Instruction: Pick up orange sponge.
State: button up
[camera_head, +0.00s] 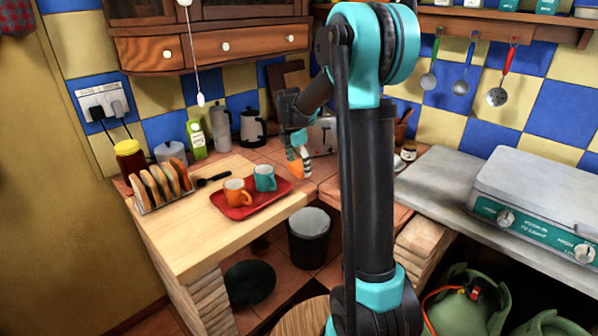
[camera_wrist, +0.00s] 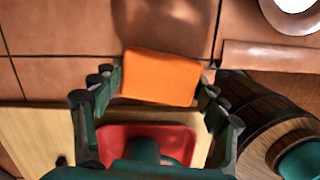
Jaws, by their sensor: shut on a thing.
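The orange sponge (camera_wrist: 160,77) is a plain bright orange block, seen between the two dark fingers of my gripper (camera_wrist: 160,86) in the wrist view. My gripper is shut on it, one finger at each short side. In the head view my gripper (camera_head: 298,152) is at the end of my arm, right of the red tray, with the sponge (camera_head: 293,166) partly hidden at its fingers. The sponge appears over the tiled counter; I cannot tell its exact height above it.
A red tray (camera_head: 246,209) with an orange mug (camera_head: 236,192) and a teal mug (camera_head: 265,178) lies on the wooden counter (camera_head: 195,235). A toast rack (camera_head: 162,186) stands left. A kettle (camera_head: 253,128) and a toaster (camera_head: 323,137) stand behind my gripper.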

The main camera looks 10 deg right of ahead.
aim_at(299, 166)
notch_tip(299, 166, up, 18)
jog(key=shift+f, duration=0.25)
